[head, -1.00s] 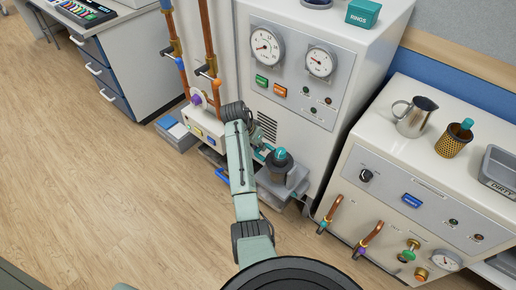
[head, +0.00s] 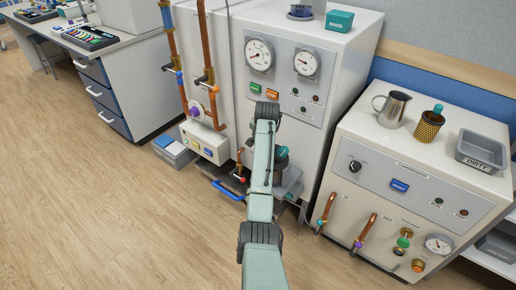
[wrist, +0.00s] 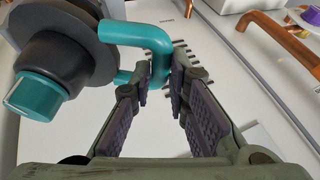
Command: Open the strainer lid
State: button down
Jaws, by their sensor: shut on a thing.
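The strainer shows in the head view as a dark grey body with a teal knob (head: 281,153), partly hidden behind my arm, low in front of the white cabinet. In the wrist view its round dark grey lid (wrist: 82,22) fills the upper left, with the teal knob (wrist: 35,95) pointing lower left. A bent teal handle (wrist: 148,34) comes off the lid's side. My gripper (wrist: 163,78) is shut on this handle near its bend, with one finger on either side. In the head view my arm hides the fingers. I cannot see any gap under the lid.
The white cabinet (head: 300,98) with two gauges stands right behind the strainer. Copper pipes (head: 205,70) and a valve box (head: 205,143) are to its left. A lower cabinet (head: 375,195) with protruding copper pipes is to the right. The wooden floor (head: 110,225) at left is clear.

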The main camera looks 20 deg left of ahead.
jog(key=d+r+t+y, duration=0.1)
jog(key=d, duration=0.1)
jog(key=s+d+r+m+t+y, duration=0.1)
jog(key=d+r+y, duration=0.1)
jog(key=s+d+r+y, duration=0.1)
jog(key=d+y, duration=0.1)
jog(key=shift+s+d+r+m+t, duration=0.15)
jog(key=shift+d+r+m+t, duration=0.15)
jog(key=shift+d+t, duration=0.1)
jog(key=s+d+m+t+y+b, duration=0.2)
jog(key=d+y+b, duration=0.3)
jog(key=d+b, duration=0.4)
jog(key=shift+s+d+t, duration=0.6)
jog(key=shift+s+t, duration=0.2)
jog(key=shift+s, duration=0.1)
jog(key=c, duration=1.5)
grip_release()
jog(key=shift+c, duration=0.2)
jog(key=v, duration=1.2)
